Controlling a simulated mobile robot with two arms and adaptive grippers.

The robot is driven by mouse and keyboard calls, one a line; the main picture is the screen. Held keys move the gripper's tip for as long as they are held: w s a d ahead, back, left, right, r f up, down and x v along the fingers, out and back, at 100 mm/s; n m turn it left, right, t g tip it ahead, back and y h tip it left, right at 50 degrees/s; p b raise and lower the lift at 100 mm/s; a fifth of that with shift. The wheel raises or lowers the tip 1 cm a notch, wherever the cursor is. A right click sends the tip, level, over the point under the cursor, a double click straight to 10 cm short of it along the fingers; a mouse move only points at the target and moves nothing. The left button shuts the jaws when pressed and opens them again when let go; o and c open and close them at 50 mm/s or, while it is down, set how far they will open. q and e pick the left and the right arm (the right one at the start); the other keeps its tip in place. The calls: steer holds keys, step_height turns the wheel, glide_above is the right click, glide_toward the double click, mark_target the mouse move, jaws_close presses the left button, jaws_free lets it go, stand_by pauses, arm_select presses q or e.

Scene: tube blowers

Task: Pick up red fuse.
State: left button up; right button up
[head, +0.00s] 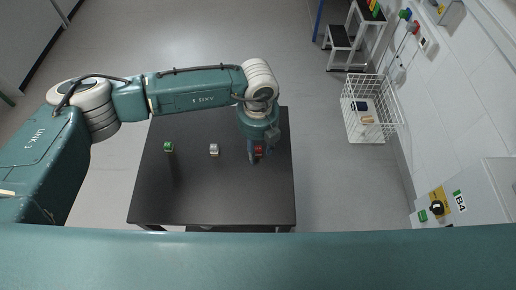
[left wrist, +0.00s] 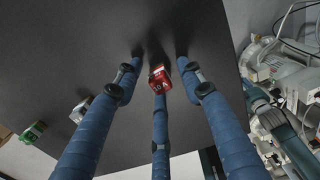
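The red fuse (head: 258,150) is near the right side of the dark table. In the left wrist view the red fuse (left wrist: 160,79) sits between the blue fingers. My left gripper (head: 256,157) points down over it, with its fingers around the fuse. In the left wrist view my left gripper (left wrist: 159,66) is open; gaps show between the two upper fingertips and the fuse. The third finger comes up from below, close to the fuse; I cannot tell whether it touches. My right gripper is not in view.
On the dark table (head: 190,205) stand a white fuse (head: 214,150) and a green fuse (head: 168,146), left of the red one. A white wire basket (head: 372,112) and a step stool (head: 341,40) stand on the floor to the right. The table's front part is clear.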

mark_target(258, 148)
arm_select(q)
steer(key=c, duration=0.9)
step_height(258, 148, up, 20)
steer(key=b, duration=0.4)
steer(key=shift+r, duration=0.1)
steer(key=shift+o, duration=0.3)
steer(key=shift+r+p, duration=1.05)
steer(key=shift+r, duration=1.85)
steer(key=shift+c, duration=0.2)
